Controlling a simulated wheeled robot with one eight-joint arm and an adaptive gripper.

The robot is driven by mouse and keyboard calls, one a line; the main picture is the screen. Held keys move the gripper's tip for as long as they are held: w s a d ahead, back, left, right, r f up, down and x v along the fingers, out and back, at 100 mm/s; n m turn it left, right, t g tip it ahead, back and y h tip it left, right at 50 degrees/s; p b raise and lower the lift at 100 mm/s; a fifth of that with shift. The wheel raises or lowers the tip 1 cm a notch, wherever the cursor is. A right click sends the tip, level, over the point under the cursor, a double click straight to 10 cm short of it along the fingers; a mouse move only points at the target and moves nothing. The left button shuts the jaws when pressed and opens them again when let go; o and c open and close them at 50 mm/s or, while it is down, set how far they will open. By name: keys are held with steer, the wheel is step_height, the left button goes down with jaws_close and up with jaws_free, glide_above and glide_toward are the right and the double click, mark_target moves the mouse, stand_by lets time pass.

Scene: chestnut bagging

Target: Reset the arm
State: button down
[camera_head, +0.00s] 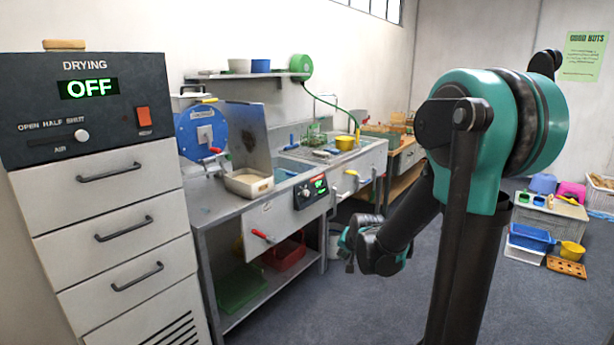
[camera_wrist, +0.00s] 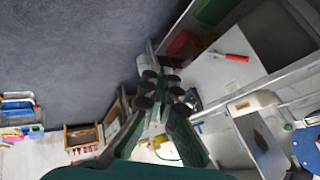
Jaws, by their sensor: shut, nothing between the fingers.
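My arm is folded in front of the camera on the right side of the head view. My gripper (camera_head: 349,256) hangs low over the grey floor, in front of the steel workbench and apart from it. In the wrist view my gripper (camera_wrist: 160,84) shows its dark fingertips close together, with nothing seen between them. Part of the gripper is hidden behind my wrist in the head view.
A drying cabinet (camera_head: 110,190) reading OFF stands at left. The steel bench (camera_head: 235,205) carries a tray (camera_head: 248,183) and a blue round machine (camera_head: 203,131). Bins (camera_head: 530,238) sit on the floor at right. The floor between is clear.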

steer(key=s+d+f+n+g, duration=0.1)
steer(key=s+d, duration=0.1)
steer(key=s, duration=0.6)
steer(key=s+d+f+n+g+h, duration=0.1)
steer(key=s+d+f+n, duration=0.1)
steer(key=s, duration=0.6)
steer(key=s+d+f+n+g, duration=0.1)
steer(key=s+d+n, duration=0.1)
steer(key=s, duration=0.6)
steer(key=shift+s+d+f+g+h, duration=0.2)
steer(key=shift+d+f+g+h, duration=0.1)
steer(key=shift+d, duration=0.4)
steer(key=shift+w+r, duration=0.1)
steer(key=shift+w, duration=0.05)
